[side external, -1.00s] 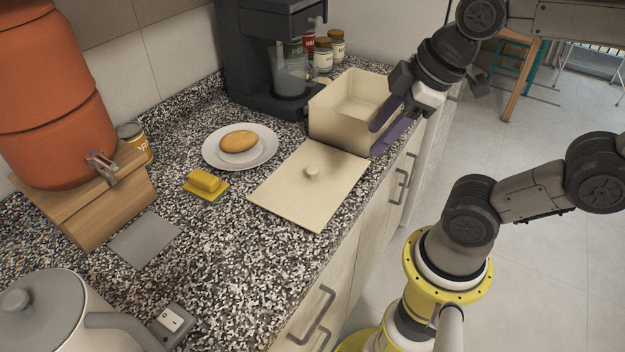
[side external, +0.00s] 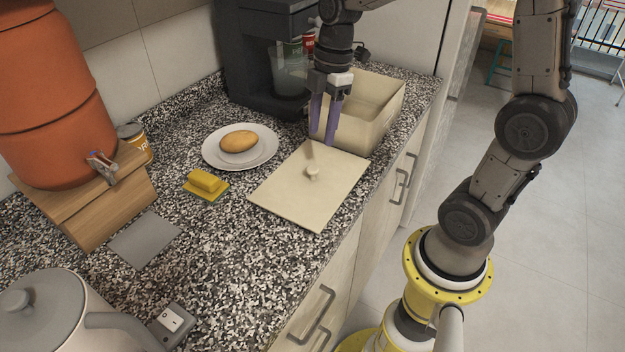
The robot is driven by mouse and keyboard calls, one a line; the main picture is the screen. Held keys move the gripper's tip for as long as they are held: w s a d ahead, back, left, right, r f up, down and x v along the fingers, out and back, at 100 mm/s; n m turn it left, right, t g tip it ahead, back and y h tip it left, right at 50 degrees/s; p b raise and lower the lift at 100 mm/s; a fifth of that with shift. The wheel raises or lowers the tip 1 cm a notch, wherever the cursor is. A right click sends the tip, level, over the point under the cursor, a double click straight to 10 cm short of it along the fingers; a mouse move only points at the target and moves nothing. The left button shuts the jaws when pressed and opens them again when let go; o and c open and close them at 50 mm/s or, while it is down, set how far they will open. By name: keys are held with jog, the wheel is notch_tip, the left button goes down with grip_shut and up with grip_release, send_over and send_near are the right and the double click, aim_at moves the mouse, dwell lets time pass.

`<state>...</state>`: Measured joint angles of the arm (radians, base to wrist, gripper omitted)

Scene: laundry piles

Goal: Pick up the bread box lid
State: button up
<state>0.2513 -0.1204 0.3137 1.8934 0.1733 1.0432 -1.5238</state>
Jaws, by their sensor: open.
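The bread box lid (side external: 295,195) is a flat cream panel with a small round knob (side external: 312,173) in its middle. It lies flat on the speckled counter, in front of the open cream bread box (side external: 378,112). My gripper (side external: 323,135) points down with its two purple fingers apart and nothing between them. In the picture it is just above the knob, over the lid's far edge and in front of the box's left part. Its exact height above the lid is hard to tell.
A dark coffee machine (side external: 250,65) stands behind. The counter (side external: 235,265) nearer the camera is mostly clear.

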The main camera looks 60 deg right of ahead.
send_over(313, 168)
jog(key=d, duration=0.1)
jog(key=f, duration=0.4)
jog(key=shift+s+d+f, duration=0.15)
jog(key=shift+s+d, duration=0.05)
jog(key=shift+s, duration=0.1)
jog(key=shift+w+a+f, duration=0.1)
jog(key=shift+a+f, duration=0.1)
jog(key=shift+f, duration=0.65)
jog(key=shift+w+a+f, duration=0.1)
jog(key=shift+a+f, duration=0.15)
jog(key=shift+f, duration=0.6)
jog(key=shift+w+a+f, duration=0.1)
jog(key=shift+a+f, duration=0.1)
jog(key=shift+f, duration=0.65)
jog(key=shift+c, duration=0.3)
grip_shut()
jog(key=shift+r, duration=0.1)
